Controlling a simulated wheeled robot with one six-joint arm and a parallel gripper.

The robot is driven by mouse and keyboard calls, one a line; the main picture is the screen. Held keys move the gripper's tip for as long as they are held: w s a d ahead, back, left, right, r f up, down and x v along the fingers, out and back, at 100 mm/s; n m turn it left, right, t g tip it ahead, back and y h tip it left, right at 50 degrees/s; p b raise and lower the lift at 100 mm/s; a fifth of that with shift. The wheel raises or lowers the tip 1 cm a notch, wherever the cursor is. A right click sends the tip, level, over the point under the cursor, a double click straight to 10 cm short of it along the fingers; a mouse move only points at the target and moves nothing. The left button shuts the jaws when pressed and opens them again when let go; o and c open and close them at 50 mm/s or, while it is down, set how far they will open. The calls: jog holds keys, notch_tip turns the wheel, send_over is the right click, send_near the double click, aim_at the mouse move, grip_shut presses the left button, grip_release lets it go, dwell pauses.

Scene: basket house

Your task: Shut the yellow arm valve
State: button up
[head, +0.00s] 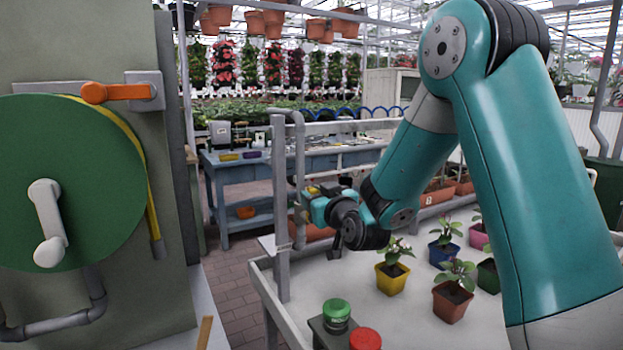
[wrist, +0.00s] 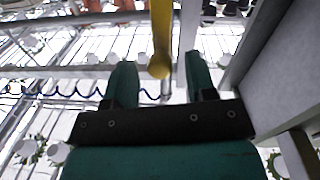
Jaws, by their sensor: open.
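The yellow arm (wrist: 161,38) of the valve reaches down from the top edge in the wrist view, with its rounded end between my fingers. My gripper (wrist: 158,78) is open, one finger on each side of the arm, with visible gaps on both sides. In the head view my gripper (head: 312,203) is beside the upright grey pipe (head: 299,160) at the table's left edge. A small yellow piece (head: 313,189) shows there, mostly hidden by the gripper. The valve body and its joint are not clearly visible.
Potted plants (head: 393,278) stand on the white table (head: 375,325) below my arm. A green knob (head: 336,312) and a red knob (head: 365,340) are at the front. A green reel (head: 90,150) and an orange lever (head: 122,92) are on the left panel.

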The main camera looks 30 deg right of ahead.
aim_at(311, 189)
jog(key=shift+w+d+p, duration=0.1)
jog(key=shift+w+p, duration=0.25)
jog(key=shift+w, duration=1.35)
